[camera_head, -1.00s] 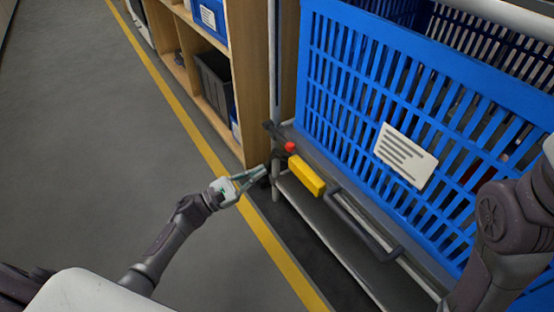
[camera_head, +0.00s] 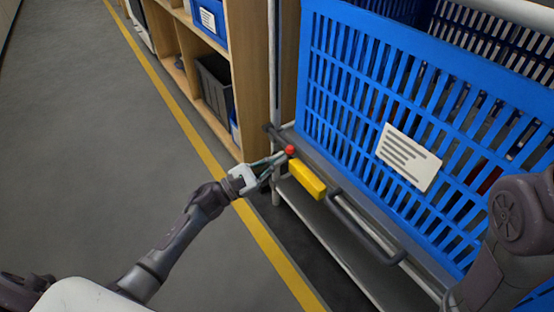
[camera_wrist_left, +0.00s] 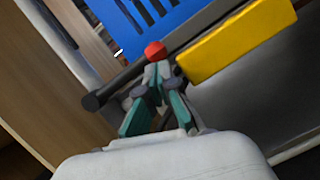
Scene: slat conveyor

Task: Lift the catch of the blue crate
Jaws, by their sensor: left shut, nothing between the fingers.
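The blue crate (camera_head: 345,75) is slatted, with a white label, and stands on a grey frame at the right of the head view. On the frame below the crate is a bar with a red knob (camera_head: 290,150) and a yellow block (camera_head: 307,179). My left gripper (camera_head: 281,156) is shut and empty, its tips at the red knob. In the left wrist view the closed fingertips (camera_wrist_left: 158,72) are right below the red knob (camera_wrist_left: 155,49); I cannot tell whether they touch. The yellow block (camera_wrist_left: 235,38) is right of them. My right gripper is out of view.
A dark handle (camera_head: 360,232) sticks out from the frame right of the yellow block. A wooden shelf (camera_head: 253,70) with bins stands behind left. The grey floor (camera_head: 90,150) with a yellow line is clear at left.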

